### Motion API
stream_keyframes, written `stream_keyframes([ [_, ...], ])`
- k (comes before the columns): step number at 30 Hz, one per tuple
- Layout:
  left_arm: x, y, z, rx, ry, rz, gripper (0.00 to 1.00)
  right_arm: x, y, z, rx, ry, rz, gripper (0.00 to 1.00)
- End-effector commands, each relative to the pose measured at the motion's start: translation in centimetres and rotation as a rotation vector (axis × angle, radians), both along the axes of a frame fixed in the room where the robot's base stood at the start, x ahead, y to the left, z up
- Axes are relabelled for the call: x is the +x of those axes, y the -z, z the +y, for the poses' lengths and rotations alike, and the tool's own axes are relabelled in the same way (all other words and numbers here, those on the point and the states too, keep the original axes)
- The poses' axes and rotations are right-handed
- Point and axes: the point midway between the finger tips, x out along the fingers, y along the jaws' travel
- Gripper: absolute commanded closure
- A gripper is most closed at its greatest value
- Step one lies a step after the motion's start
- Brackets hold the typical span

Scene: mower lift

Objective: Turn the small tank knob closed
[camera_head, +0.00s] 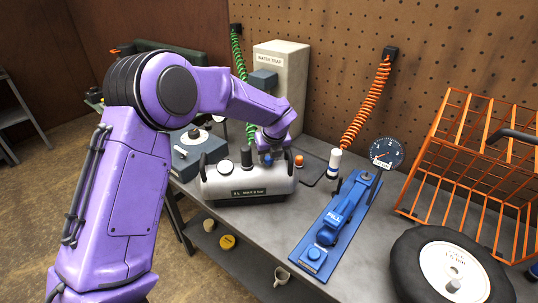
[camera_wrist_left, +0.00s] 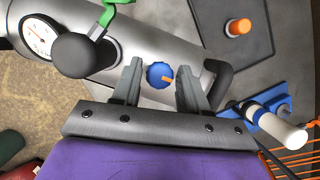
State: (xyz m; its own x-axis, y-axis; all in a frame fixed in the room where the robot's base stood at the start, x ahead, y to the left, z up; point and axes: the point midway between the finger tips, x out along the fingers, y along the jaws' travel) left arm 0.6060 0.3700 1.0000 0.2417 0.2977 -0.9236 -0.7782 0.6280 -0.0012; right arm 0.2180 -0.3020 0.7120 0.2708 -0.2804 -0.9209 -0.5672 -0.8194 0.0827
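The silver tank (camera_head: 225,190) lies on the grey bench in the head view, with black handles and a dark label; its body also shows in the left wrist view (camera_wrist_left: 122,42). The small blue tank knob (camera_wrist_left: 160,75) has an orange mark pointing right in the wrist view. My left gripper (camera_wrist_left: 160,70) is over the tank with one finger on each side of the knob. The fingers look apart from it, with narrow gaps. In the head view my left gripper (camera_head: 268,153) reaches down at the tank's right part and mostly hides the knob. My right gripper is not seen.
A green hose (camera_head: 238,55) comes down to the tank. A gauge (camera_wrist_left: 38,35) and a black knob (camera_wrist_left: 86,55) sit left of the blue knob. A blue foot pump (camera_head: 335,225), orange coiled hose (camera_head: 368,100), wheel (camera_head: 410,270) and orange wire basket (camera_head: 470,160) stand to the right.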

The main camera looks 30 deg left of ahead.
Motion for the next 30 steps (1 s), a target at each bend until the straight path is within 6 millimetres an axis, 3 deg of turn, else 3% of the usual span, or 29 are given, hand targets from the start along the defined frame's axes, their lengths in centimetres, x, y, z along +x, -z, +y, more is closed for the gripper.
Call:
stream_keyframes([
  [1, 0.0, -0.01, 0.0, 0.0, 0.0, 0.0, 0.75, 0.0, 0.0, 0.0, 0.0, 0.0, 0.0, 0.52],
  [3, -0.01, 0.0, 0.01, 0.0, 0.0, 0.0, 0.98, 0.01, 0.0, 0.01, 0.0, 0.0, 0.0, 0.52],
  [17, -0.07, 0.06, 0.06, -0.003, 0.085, -0.001, 0.98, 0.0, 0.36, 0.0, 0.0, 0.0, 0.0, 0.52],
  [30, -0.14, -0.23, 0.17, -0.005, 0.457, -0.002, 0.98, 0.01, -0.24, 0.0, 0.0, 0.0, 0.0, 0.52],
])
